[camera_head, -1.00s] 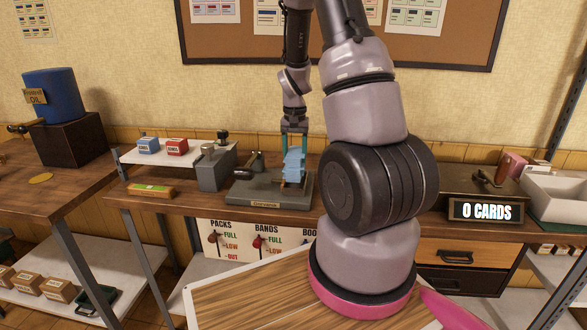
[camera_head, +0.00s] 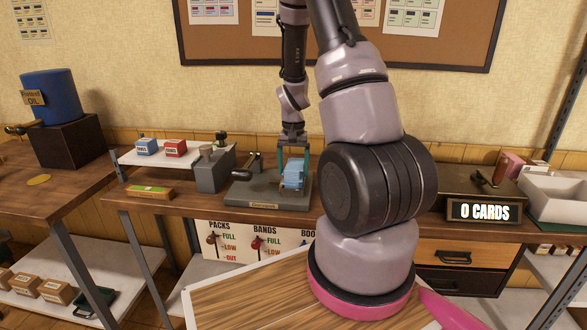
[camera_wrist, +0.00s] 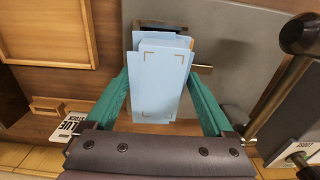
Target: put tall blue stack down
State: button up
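The tall blue stack (camera_head: 293,174) is a light blue block of cards standing about upright over the grey press base (camera_head: 247,196). I cannot tell whether its bottom rests on the base. My gripper (camera_head: 293,165) points down over it, with one teal finger on each side. In the wrist view the stack (camera_wrist: 160,85) sits between the fingertips (camera_wrist: 159,75), which meet its sides and look shut on it. The stack's underside is hidden.
The press lever (camera_head: 246,170) and a grey block (camera_head: 213,170) stand left of the stack. A white shelf (camera_head: 127,157) holds a blue box (camera_head: 147,147) and a red box (camera_head: 175,148). My arm hides the middle bench.

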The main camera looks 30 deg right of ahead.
notch_tip(320, 180, up, 12)
jog(key=s+a+r+t, duration=0.1)
jog(key=s+a+r, duration=0.1)
jog(key=r, duration=0.3)
jog(key=s+a+r+n+t+y, duration=0.1)
jog(key=s+a+r, duration=0.2)
jog(key=r, duration=0.2)
jog(key=s+a+r+t, duration=0.1)
jog(key=s+a+r, duration=0.1)
jog(key=r, duration=0.3)
jog(key=s+a+r+n+t+y, duration=0.1)
jog(key=s+a+r+t, duration=0.3)
jog(key=s, duration=0.8)
notch_tip(320, 180, up, 3)
jog(key=shift+s+a+r+n, duration=0.2)
jog(key=shift+s+a+n, duration=0.15)
jog(key=shift+a, duration=0.85)
